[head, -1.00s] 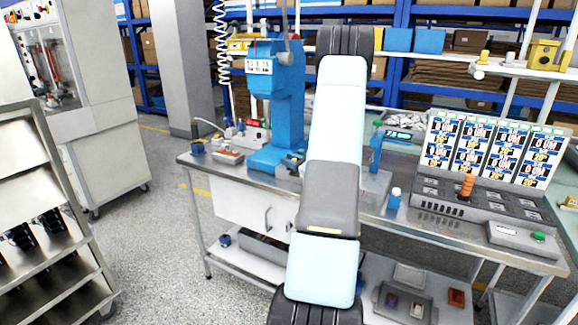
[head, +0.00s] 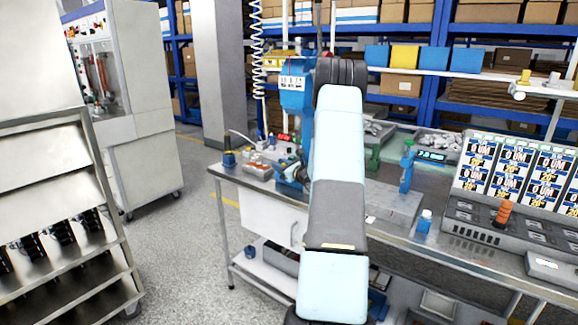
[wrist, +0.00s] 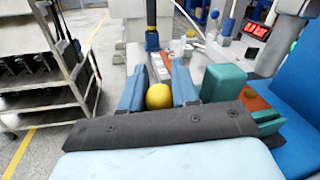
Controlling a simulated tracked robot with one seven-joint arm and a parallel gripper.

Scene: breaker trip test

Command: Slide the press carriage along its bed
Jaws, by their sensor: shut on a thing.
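The blue press (head: 294,92) stands at the back left of the steel bench, partly hidden behind my arm in the head view. A blue body, probably the press, also fills the right edge of the wrist view (wrist: 298,85). In the wrist view, the two blue fingers of my gripper (wrist: 158,80) are shut on a round yellow knob (wrist: 159,97).
The steel bench (head: 262,189) carries small parts at its left end. A panel with several displays (head: 520,175) and a white-capped blue bottle (head: 424,222) stand right of my arm. A metal rack (head: 70,200) stands at the left. Open floor lies between rack and bench.

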